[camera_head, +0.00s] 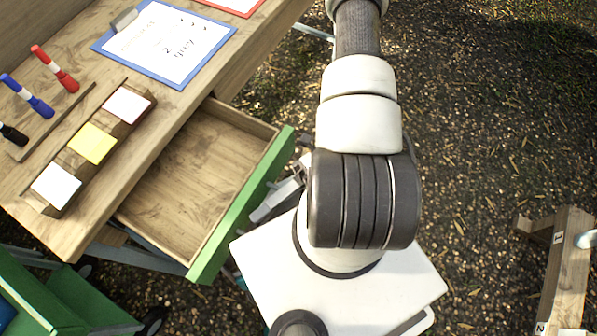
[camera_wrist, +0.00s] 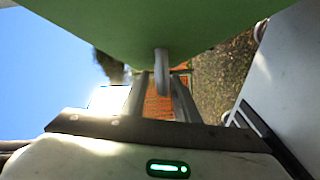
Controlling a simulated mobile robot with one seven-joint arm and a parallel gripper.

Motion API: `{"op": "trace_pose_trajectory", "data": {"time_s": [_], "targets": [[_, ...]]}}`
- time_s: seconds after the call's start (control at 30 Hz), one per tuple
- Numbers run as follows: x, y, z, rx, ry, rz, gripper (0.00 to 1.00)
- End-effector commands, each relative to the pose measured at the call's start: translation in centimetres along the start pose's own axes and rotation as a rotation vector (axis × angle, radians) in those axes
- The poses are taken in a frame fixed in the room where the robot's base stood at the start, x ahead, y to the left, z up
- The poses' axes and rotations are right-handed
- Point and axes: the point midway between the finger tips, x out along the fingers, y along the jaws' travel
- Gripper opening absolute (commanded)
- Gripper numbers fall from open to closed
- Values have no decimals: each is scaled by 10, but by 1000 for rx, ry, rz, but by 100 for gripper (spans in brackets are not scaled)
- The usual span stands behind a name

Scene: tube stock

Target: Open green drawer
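The green drawer (camera_head: 246,205) is pulled well out of the wooden desk, and its bare wooden inside shows in the head view. Its green front fills the top of the wrist view (camera_wrist: 150,30). A pale grey handle (camera_wrist: 162,75) hangs from that front. My gripper (camera_wrist: 160,88) is at the handle, with one finger on each side of it. Background shows between the handle and the fingers, so the gripper looks open and not clamped. In the head view my arm partly hides the gripper at the drawer's right side, and the handle is hidden.
The desk (camera_head: 165,108) holds a clipboard (camera_head: 165,40), several markers and a wooden holder with coloured notes (camera_head: 92,143). A green box-like piece (camera_head: 85,300) stands at lower left. A wooden frame (camera_head: 567,265) stands at lower right. Ground on the right is mostly clear.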

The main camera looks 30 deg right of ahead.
Motion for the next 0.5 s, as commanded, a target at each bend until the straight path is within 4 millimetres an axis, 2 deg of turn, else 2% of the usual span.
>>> {"op": "trace_pose_trajectory", "data": {"time_s": [0.13,0.23,0.5], "targets": [[-10,-1,0,-1,-2,-3,28],[-26,0,1,-2,-3,-4,28],[-92,0,0,-1,-2,-4,28]]}}
